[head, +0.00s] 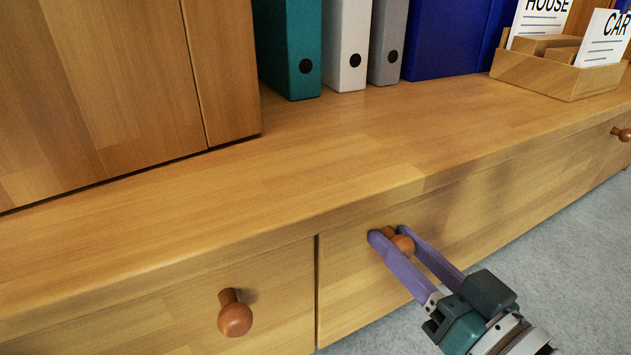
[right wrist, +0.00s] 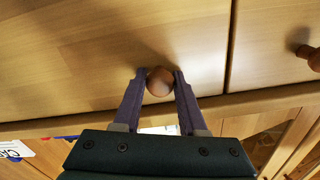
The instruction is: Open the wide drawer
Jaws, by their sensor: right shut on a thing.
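The wide drawer (head: 500,205) is the long wooden front right of the seam, under the cabinet top. It looks closed, about level with the front beside it. It has a round reddish-brown knob (head: 403,245) near its left end and a second knob (head: 622,134) far to the right. My right gripper (head: 389,234) has its two purple fingers on either side of the left knob, shut on it. In the right wrist view the knob (right wrist: 160,83) sits between the fingertips, against the drawer front (right wrist: 90,60). My left gripper is not in view.
A narrower drawer with its own knob (head: 235,314) lies left of the seam. On the cabinet top (head: 330,150) stand several binders (head: 345,45) and a wooden card box (head: 555,75). A tall wooden cabinet (head: 120,80) stands at left. Grey floor (head: 560,235) in front is clear.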

